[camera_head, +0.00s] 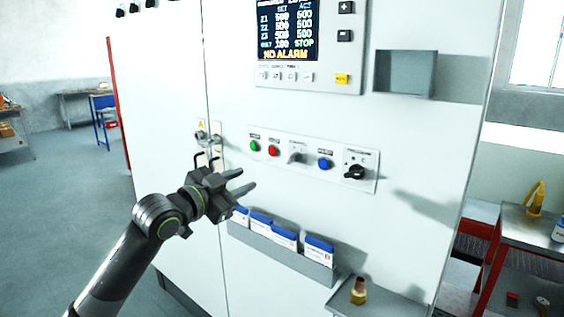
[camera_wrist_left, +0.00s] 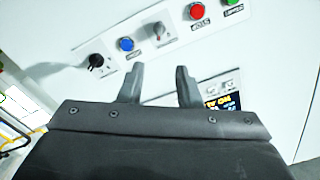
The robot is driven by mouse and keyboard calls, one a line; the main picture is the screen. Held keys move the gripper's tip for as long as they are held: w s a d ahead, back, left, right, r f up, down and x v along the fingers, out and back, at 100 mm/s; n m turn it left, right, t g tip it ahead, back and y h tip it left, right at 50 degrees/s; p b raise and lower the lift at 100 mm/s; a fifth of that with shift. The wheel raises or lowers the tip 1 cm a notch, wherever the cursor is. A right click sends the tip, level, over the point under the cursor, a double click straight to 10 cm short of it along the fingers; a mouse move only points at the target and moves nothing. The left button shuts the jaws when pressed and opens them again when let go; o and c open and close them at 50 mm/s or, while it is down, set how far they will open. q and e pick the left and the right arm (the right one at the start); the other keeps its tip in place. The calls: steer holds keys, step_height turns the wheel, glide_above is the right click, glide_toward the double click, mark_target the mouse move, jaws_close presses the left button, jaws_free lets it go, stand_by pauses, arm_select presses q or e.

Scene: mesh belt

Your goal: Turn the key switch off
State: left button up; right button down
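A grey key switch (camera_head: 297,157) sits on the white control strip (camera_head: 279,142) of the cabinet, between the red button (camera_head: 273,151) and the blue button (camera_head: 325,163). It also shows in the left wrist view, which is turned upside down, as a grey knob (camera_wrist_left: 159,31) on a light plate. My left gripper (camera_head: 248,180) is open and empty, in front of the cabinet, to the left of and lower than the switch in the head view. In the wrist view its fingers (camera_wrist_left: 160,70) are apart, with the switch beyond them. The key's exact turn is too small to tell. My right gripper is not in view.
A black rotary knob (camera_head: 355,172) is at the strip's right end, a green button (camera_head: 254,146) at its left. Above is a display (camera_head: 288,30) reading NO ALARM. Below, a grey rack (camera_head: 280,256) holds several booklets. A small shelf (camera_head: 385,301) carries a brass-coloured part.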

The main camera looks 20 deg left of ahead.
mark_target(289, 160)
arm_select(q)
steer(key=p+x, duration=0.3)
steer(key=x, duration=1.2)
steer(key=shift+w+d+p, duration=0.15)
steer(key=shift+w+p, duration=0.1)
steer(key=shift+p, duration=0.1)
steer(key=shift+w+d+f, duration=0.15)
steer(key=shift+w, duration=0.35)
jaws_close()
